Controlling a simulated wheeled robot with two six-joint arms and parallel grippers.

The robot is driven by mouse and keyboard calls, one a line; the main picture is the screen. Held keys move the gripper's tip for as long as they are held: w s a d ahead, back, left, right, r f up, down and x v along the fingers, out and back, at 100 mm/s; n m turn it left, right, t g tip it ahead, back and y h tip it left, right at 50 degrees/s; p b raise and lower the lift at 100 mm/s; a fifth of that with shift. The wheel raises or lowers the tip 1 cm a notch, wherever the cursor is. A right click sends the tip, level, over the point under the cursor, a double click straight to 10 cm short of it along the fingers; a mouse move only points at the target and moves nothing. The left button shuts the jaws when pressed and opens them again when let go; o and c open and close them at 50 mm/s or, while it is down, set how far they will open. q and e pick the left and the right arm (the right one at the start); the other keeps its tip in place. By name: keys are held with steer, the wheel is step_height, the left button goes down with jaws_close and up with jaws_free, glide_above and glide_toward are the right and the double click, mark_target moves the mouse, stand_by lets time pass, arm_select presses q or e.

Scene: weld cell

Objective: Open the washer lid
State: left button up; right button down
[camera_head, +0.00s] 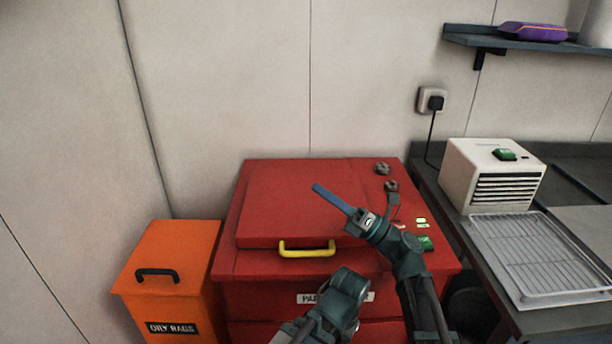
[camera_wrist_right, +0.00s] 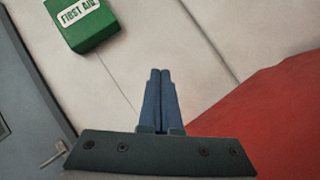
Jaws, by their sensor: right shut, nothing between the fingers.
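The red washer (camera_head: 232,262) stands in the middle of the head view. Its lid (camera_head: 285,205) lies flat and closed on top, with a yellow handle (camera_head: 307,252) at the lid's front edge. My right gripper (camera_head: 318,189) is over the lid, its blue fingers together and empty, pointing to the upper left. It is apart from the yellow handle, farther back. In the right wrist view the shut fingers (camera_wrist_right: 160,75) show with nothing between them; part of the red washer (camera_wrist_right: 275,130) is at the right. My left gripper is not in view.
An orange oily-rags bin (camera_head: 172,245) stands left of the washer. Knobs (camera_head: 382,168) and a green button (camera_head: 426,243) are on the washer's right. A bench with a white vented box (camera_head: 490,170) and wire rack (camera_head: 540,255) is at right. A green first-aid box (camera_wrist_right: 82,22) shows in the wrist view.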

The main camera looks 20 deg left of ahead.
arm_select(q)
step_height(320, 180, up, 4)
steer(key=p, duration=0.4)
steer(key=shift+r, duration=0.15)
arm_select(e)
steer(key=x, duration=0.9)
steer(key=shift+a+f, duration=0.1)
stand_by(0.7)
